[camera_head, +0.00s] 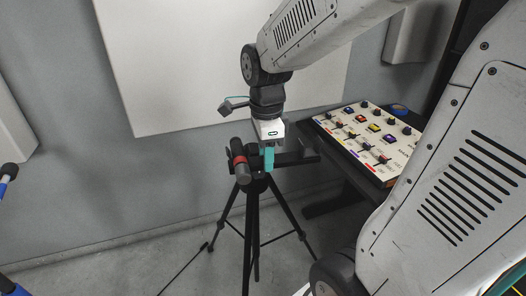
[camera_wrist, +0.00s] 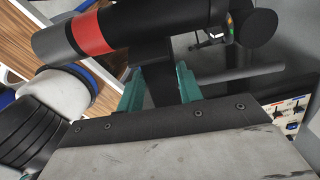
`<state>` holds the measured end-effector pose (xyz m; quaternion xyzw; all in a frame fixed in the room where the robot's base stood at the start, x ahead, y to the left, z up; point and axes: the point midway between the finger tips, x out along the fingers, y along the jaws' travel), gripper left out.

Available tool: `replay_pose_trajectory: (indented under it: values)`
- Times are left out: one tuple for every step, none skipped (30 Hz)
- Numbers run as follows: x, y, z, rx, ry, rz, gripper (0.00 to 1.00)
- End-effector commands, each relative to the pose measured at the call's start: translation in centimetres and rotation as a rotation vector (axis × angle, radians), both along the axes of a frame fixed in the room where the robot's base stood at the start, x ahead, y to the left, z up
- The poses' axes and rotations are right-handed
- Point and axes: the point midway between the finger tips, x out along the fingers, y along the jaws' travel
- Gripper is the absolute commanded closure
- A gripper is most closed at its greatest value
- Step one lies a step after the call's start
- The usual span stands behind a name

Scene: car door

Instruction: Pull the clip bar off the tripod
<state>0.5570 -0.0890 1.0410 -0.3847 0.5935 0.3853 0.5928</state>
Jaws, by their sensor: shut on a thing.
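The black tripod (camera_head: 252,215) stands on the floor in front of the wall, its legs spread. The clip bar (camera_wrist: 158,80) is a dark strip between my gripper's teal fingers in the wrist view. A black cylinder with a red band (camera_head: 241,168) sits at the tripod's top; it also shows large in the wrist view (camera_wrist: 92,34). My gripper (camera_head: 268,158) points down at the tripod head and is shut on the clip bar (camera_head: 290,158). The fingers hide part of the bar. I cannot tell whether the bar still touches the tripod.
A panel of colored buttons and switches (camera_head: 370,140) lies on a dark table to the right, close to my gripper. A white board (camera_head: 180,60) hangs on the grey wall behind. Bare floor (camera_head: 120,265) is free to the left of the tripod.

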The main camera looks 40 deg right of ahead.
Motion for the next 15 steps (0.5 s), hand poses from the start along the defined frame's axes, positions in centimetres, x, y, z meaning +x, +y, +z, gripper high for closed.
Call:
replay_pose_trajectory:
  values:
    - [0.0,0.0,0.3,0.0,-0.002,0.0,0.93]
    - [0.1,0.0,0.4,0.0,-0.003,0.0,0.93]
    - [0.1,0.0,0.6,0.0,-0.003,0.0,0.93]
    - [0.1,0.0,0.7,0.0,-0.003,0.0,0.93]
    - [0.1,0.0,0.8,0.0,-0.003,0.0,0.93]
    - [0.1,0.0,1.0,0.0,-0.003,0.0,0.93]
    - [0.1,0.0,1.1,0.0,-0.003,0.0,0.93]
    - [0.1,0.0,1.2,0.0,-0.003,0.0,0.93]
    - [0.1,0.0,1.4,0.0,-0.003,0.0,0.93]
    - [0.1,0.0,1.5,0.0,-0.003,0.0,0.93]
    - [0.1,0.0,1.6,0.0,-0.003,0.0,0.93]
    - [0.1,0.0,1.8,0.0,-0.003,0.0,0.93]
    - [0.1,0.0,1.9,0.0,-0.003,0.0,0.93]
    - [0.1,0.0,2.0,0.0,-0.002,0.0,0.93]
    - [0.1,0.0,2.1,-0.001,-0.002,0.0,0.93]
